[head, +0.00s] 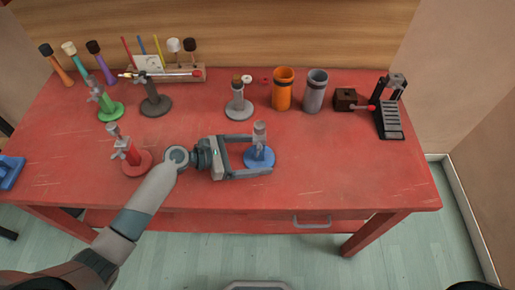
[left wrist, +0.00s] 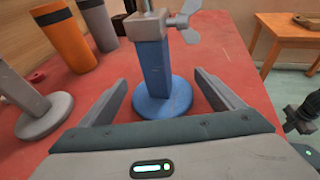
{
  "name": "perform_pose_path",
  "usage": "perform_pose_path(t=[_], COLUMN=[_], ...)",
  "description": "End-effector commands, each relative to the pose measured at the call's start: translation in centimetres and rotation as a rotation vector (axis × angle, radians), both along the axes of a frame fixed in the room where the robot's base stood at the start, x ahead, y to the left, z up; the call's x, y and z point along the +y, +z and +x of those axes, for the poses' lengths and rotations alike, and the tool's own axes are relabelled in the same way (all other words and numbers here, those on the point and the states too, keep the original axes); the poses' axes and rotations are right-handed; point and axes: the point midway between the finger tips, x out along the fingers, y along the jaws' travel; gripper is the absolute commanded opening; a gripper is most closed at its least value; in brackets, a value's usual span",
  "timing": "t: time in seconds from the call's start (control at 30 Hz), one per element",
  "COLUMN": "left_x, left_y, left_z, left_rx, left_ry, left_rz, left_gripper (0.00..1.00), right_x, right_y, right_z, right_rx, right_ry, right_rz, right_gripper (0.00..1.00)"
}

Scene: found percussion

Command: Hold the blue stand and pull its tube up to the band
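The blue stand (head: 258,158) is upright near the table's front, with a round base and a square blue column. Its tube (head: 260,128) shows as a short grey piece at the top; I cannot make out a band. My left gripper (head: 270,154) reaches in from the left, its fingers on either side of the column. In the left wrist view the blue stand (left wrist: 154,75) is between the spread fingers of my left gripper (left wrist: 158,85), with gaps on both sides. A grey wing screw (left wrist: 188,18) sits at the column's top right.
A red stand (head: 136,162) is left of the left gripper. Green (head: 110,112), dark grey (head: 155,105) and light grey (head: 239,110) stands are behind. Orange (head: 283,90) and grey (head: 315,92) cups are farther back. The red table (head: 350,165) is clear at right.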

Motion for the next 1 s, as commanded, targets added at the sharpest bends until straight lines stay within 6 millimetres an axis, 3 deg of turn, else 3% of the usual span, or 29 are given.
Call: perform_pose_path(t=[0.03,0.2,0.3,0.47,1.0], left_x=[0.02,0.03,0.04,0.05,0.05], left_y=[0.01,0.00,-0.02,-0.03,-0.08], left_z=[0.00,0.00,0.00,-0.01,-0.03], left_rx=[0.000,0.000,0.000,0.000,0.001], left_ry=[0.000,0.000,0.000,0.000,0.000], left_rz=[0.000,0.000,0.000,0.001,0.001], left_gripper=[0.77,0.37,0.18,0.12,0.12], right_x=[-0.01,-0.01,-0.02,-0.04,-0.16], right_y=[0.00,0.00,0.00,0.00,-0.01], right_z=[-0.01,-0.02,-0.02,-0.02,-0.05], right_rx=[0.000,0.000,0.000,0.000,0.001], right_ry=[0.000,0.000,0.000,0.001,0.001], right_rz=[0.000,0.000,0.000,0.000,-0.001], right_gripper=[0.00,0.00,0.00,0.00,0.00])
